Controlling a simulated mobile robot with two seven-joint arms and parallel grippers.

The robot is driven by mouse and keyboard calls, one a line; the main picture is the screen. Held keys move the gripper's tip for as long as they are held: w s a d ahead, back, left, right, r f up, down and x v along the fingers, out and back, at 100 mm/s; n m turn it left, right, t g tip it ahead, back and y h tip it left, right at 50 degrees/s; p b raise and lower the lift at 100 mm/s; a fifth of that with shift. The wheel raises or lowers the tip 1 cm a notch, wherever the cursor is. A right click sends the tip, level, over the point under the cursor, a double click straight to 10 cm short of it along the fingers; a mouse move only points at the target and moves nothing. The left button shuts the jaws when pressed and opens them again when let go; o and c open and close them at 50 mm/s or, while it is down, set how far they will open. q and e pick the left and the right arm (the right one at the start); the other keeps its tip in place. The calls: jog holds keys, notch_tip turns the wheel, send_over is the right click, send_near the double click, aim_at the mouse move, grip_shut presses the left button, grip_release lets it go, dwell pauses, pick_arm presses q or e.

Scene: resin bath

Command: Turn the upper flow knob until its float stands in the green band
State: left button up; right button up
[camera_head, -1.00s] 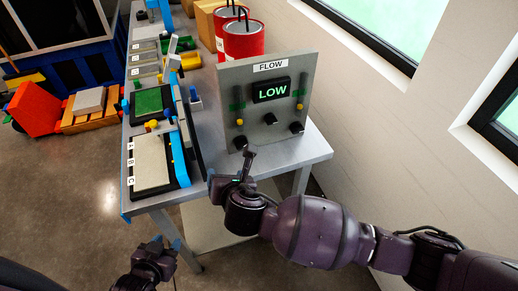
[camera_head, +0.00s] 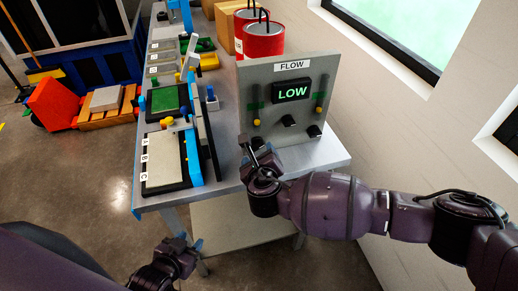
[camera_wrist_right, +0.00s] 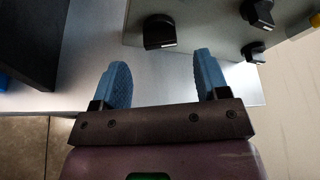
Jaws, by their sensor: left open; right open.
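The grey flow panel (camera_head: 300,68) has a display (camera_head: 292,91) reading LOW. It carries three dark knobs: a left one (camera_head: 258,143), an upper middle one (camera_head: 288,121) and a right one (camera_head: 314,131). Two yellow floats, left (camera_head: 257,122) and right (camera_head: 318,110), each stand below a green band. My right gripper (camera_head: 258,156) is open and empty just in front of the left knob. In the right wrist view its blue fingers (camera_wrist_right: 163,82) are apart, with the left knob (camera_wrist_right: 159,33) beyond them, not between them. My left gripper (camera_head: 184,250) is open, low before the table.
Left of the panel on the metal table are a black-and-white board (camera_head: 165,160) marked A, B, C and a green tray (camera_head: 168,101). Red cans (camera_head: 264,42) stand behind the panel. A wall with windows is at the right.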

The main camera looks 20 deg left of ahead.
aim_at(258, 148)
jog(key=shift+b+x, duration=0.55)
jog(key=shift+x, duration=2.05)
jog(key=c, duration=0.9)
